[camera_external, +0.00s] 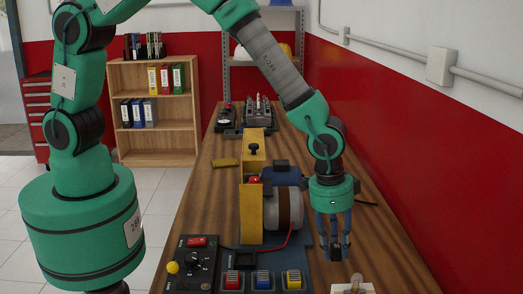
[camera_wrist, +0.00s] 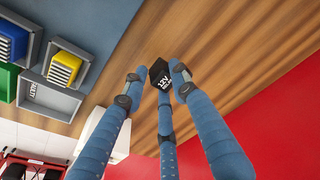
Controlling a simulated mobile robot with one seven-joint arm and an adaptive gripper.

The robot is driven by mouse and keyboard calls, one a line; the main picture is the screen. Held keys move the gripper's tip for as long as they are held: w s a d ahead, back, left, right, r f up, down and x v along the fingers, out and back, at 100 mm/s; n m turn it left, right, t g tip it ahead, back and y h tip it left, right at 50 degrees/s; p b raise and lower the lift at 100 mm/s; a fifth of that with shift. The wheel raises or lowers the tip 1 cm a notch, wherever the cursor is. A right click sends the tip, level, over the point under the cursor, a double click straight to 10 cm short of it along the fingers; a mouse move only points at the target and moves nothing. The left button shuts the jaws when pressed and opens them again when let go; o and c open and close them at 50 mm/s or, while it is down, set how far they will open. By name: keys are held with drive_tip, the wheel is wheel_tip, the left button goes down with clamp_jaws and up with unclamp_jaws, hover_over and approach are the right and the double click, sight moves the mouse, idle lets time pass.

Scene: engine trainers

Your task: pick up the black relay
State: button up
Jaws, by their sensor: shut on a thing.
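The black relay (camera_wrist: 160,76) is a small dark cube with white "12V" lettering. In the wrist view it sits between the fingertips of my gripper (camera_wrist: 156,82), above the wooden table. My gripper is shut on it, with its blue fingers around its sides. In the external view my gripper (camera_external: 335,248) points down over the right side of the table, right of the control panel. The relay is too small and too hidden by the fingers to make out clearly there.
The control panel (camera_external: 195,256) and a row of coloured blocks in grey slots (camera_external: 263,281) stand left of my gripper. A motor trainer (camera_external: 285,211) is behind them. A pale object (camera_external: 353,287) lies at the front edge. The red wall (camera_external: 430,150) runs along the right.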

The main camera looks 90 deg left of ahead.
sight(335, 247)
wheel_tip(335, 247, up, 8)
drive_tip(key=shift+f+p, duration=0.2)
drive_tip(key=shift+p, duration=0.25)
